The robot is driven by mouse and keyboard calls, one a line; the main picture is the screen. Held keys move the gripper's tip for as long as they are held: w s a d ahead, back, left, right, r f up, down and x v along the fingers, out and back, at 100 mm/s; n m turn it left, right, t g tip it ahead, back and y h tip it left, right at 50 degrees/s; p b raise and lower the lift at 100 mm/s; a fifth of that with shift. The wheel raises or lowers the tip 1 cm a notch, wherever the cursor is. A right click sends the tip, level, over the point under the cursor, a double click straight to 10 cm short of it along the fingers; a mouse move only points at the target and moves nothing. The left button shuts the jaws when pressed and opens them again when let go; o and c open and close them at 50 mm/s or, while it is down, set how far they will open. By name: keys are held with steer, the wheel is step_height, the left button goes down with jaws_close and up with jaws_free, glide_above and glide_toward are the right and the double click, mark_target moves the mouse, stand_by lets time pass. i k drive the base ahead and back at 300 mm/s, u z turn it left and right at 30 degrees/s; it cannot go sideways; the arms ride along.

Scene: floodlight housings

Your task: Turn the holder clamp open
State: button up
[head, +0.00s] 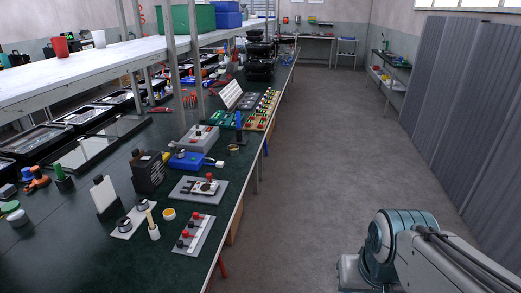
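A long dark green workbench (95,262) runs away from me on the left. Near its right edge a light grey plate (181,193) carries a small fixture with a red knob (210,176). Behind it lies a blue fixture (183,165) with a white-ended lever (216,163) sticking out to the right. I cannot tell for sure which of these is the holder clamp, or whether it is open. My arm shows at the lower right, over the floor and apart from the bench. My gripper is out of view.
A grey plate with red and black knobs (193,235) lies at the near bench edge. A black box (148,172), a white stand (104,196) and a small yellow cup (169,214) stand nearby. The floor aisle (310,170) is clear, with a corrugated grey partition (455,110) at right.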

mark_target(209, 177)
steer(key=i, duration=1.55)
steer(key=u, duration=0.95)
steer(key=i, duration=0.4)
steer(key=u, duration=0.15)
